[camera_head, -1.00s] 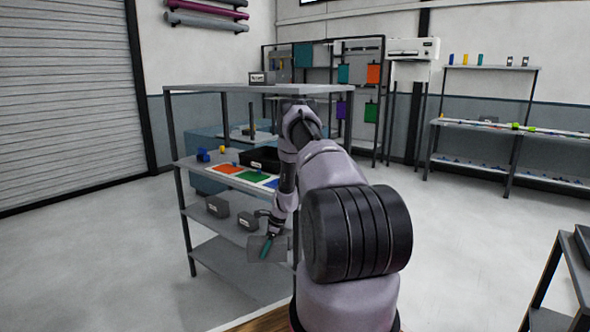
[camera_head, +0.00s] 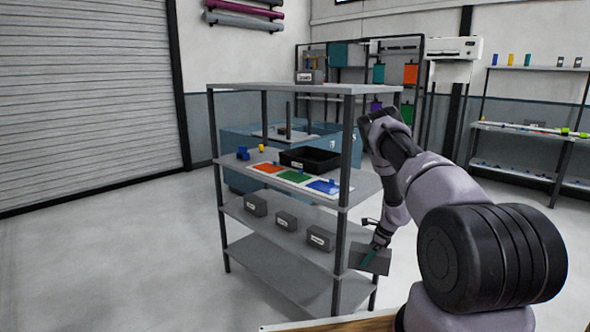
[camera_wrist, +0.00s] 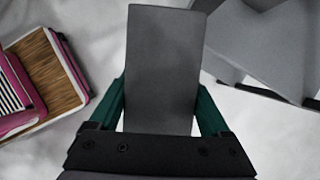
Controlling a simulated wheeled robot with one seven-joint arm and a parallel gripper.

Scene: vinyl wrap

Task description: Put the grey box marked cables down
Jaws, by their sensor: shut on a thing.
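My gripper (camera_head: 369,257) is shut on a grey box (camera_head: 378,265), held in the air beside the right front post of the shelf rack. In the wrist view, the grey box (camera_wrist: 162,65) fills the space between the teal fingers of my gripper (camera_wrist: 163,98). No marking shows on its visible face. The rack's lower middle shelf (camera_head: 240,213) carries three grey boxes with small labels: a left one (camera_head: 256,204), a middle one (camera_head: 286,220) and a right one (camera_head: 320,237). Their labels are too small to read.
The rack's bottom shelf (camera_head: 275,268) is bare. The shelf above holds a black bin (camera_head: 310,160) and orange, green and blue mats. Another labelled box (camera_head: 310,77) stands on top. A wooden surface with pink-edged items (camera_wrist: 50,85) lies left in the wrist view.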

